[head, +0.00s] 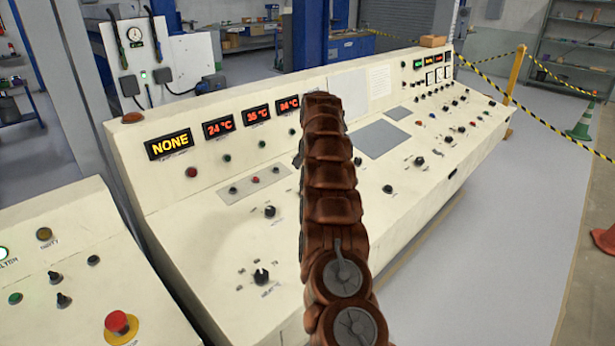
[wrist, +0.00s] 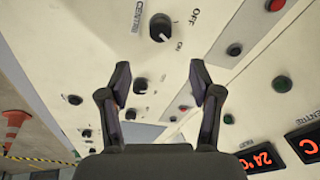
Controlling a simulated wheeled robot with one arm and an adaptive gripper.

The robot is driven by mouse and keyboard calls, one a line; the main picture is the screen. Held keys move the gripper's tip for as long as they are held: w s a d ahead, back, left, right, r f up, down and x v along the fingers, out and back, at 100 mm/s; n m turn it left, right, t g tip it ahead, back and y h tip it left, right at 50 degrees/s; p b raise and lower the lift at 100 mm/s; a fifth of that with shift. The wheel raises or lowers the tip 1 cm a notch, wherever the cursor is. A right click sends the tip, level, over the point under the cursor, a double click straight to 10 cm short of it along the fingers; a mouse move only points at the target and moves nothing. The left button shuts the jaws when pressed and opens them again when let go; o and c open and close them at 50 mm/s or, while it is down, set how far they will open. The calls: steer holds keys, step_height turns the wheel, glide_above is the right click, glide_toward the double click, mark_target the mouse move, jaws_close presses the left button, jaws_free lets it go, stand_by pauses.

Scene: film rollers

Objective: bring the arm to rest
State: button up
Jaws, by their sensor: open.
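My arm (head: 332,200) rises from the bottom of the head view and reaches over the cream control console (head: 230,225). My gripper shows in the wrist view (wrist: 160,85), with its two dark fingers apart and nothing between them. Beyond the fingertips is the console's panel, with a black rotary knob (wrist: 160,27) marked OFF and ON. The fingers appear clear of the panel. In the head view my gripper cannot be made out behind the brown arm links.
A second cream panel with a red emergency button (head: 121,325) stands at the lower left. Striped tape hangs from a yellow post (head: 515,75). Grey floor (head: 500,240) is open there.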

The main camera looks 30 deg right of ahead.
steer(key=shift+s+r, duration=0.1)
steer(key=shift+r, duration=0.25)
steer(key=shift+a, duration=0.15)
steer(key=s+a+r+n+g+y, duration=0.1)
steer(key=s+a+r+n, duration=0.3)
steer(key=s+a, duration=0.65)
steer(key=s+a+r+n+g+y, duration=0.1)
steer(key=s+a+r+n, duration=0.2)
steer(key=s+a+r, duration=0.75)
steer(key=s+a+f+n+g, duration=0.1)
steer(key=s+a+f, duration=0.2)
steer(key=s, duration=0.8)
steer(key=s+a+f+n+g, duration=0.1)
steer(key=s+a+f, duration=0.3)
steer(key=s, duration=0.8)
steer(key=s+a+f+n+g+h, duration=0.1)
steer(key=s+a+f, duration=0.3)
steer(key=s, duration=0.8)
steer(key=shift+s+a+f+n, duration=0.2)
steer(key=shift+f+n, duration=0.3)
steer(key=shift+n, duration=0.3)
